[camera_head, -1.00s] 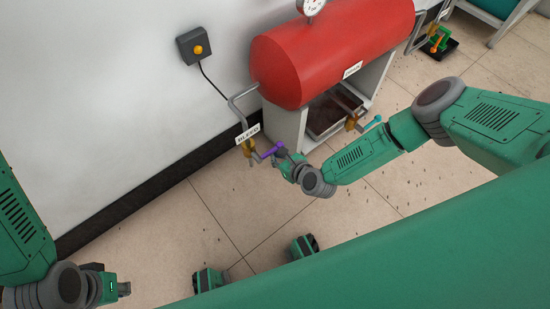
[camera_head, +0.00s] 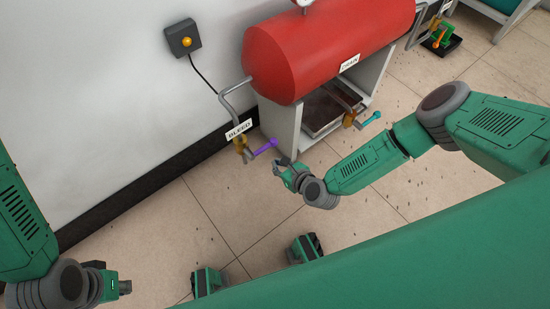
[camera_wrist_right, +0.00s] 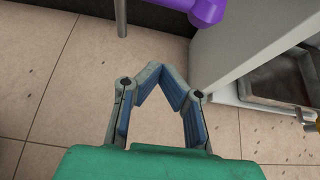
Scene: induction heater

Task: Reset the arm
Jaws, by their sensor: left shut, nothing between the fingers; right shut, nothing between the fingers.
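My right gripper (camera_head: 280,163) is in the middle of the head view, just below and right of the purple valve handle (camera_head: 264,147) and apart from it. In the right wrist view my right gripper (camera_wrist_right: 160,70) has its fingertips together with nothing between them. The purple handle also shows at the top of that view (camera_wrist_right: 205,10). My left gripper (camera_head: 124,287) is at the lower left of the head view, shut and empty, over bare floor.
A red tank (camera_head: 320,50) stands on a grey-white stand (camera_head: 283,122) with a tray (camera_head: 325,112) beneath. The BLEED pipe (camera_head: 232,103) is near the wall. A cyan-handled drain valve (camera_head: 370,118) is right of it. The tiled floor (camera_head: 225,215) in front is clear.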

